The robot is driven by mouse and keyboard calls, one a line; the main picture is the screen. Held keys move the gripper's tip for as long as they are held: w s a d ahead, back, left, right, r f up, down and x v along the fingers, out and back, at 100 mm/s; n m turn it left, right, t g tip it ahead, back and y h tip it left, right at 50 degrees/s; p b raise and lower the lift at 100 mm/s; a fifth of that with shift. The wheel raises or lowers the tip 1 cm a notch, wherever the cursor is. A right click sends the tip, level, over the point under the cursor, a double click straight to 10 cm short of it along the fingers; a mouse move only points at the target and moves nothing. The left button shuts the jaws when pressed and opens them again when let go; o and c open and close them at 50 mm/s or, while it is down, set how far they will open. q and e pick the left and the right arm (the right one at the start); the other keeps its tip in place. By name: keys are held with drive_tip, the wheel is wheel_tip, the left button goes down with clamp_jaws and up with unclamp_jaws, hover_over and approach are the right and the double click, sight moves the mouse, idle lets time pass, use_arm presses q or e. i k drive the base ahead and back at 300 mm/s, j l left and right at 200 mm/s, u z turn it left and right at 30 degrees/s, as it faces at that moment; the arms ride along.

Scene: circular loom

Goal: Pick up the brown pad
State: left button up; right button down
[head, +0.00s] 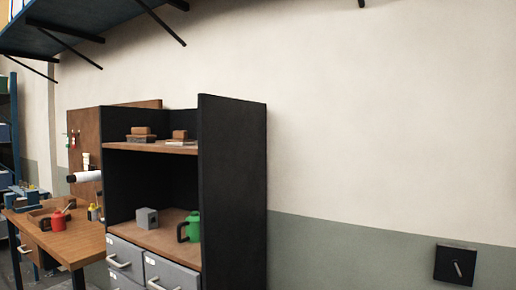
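Two small brown blocks lie on the upper wooden shelf of a black cabinet, and I cannot tell if either is the brown pad. The left brown block (140,130) appears to rest on a small dark tray or box (140,138). The right brown block (180,134) sits beside it, behind or on a flat pale item (178,143). Neither of my grippers shows in the head view.
The black cabinet (232,190) has a lower shelf with a grey block (146,218) and a green can (194,227), above grey drawers (125,257). A wooden workbench (70,243) with a red can (57,220) stands left. A blue shelf (75,38) hangs overhead.

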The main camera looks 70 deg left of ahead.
sight(180, 138)
drive_tip(key=u, duration=2.8)
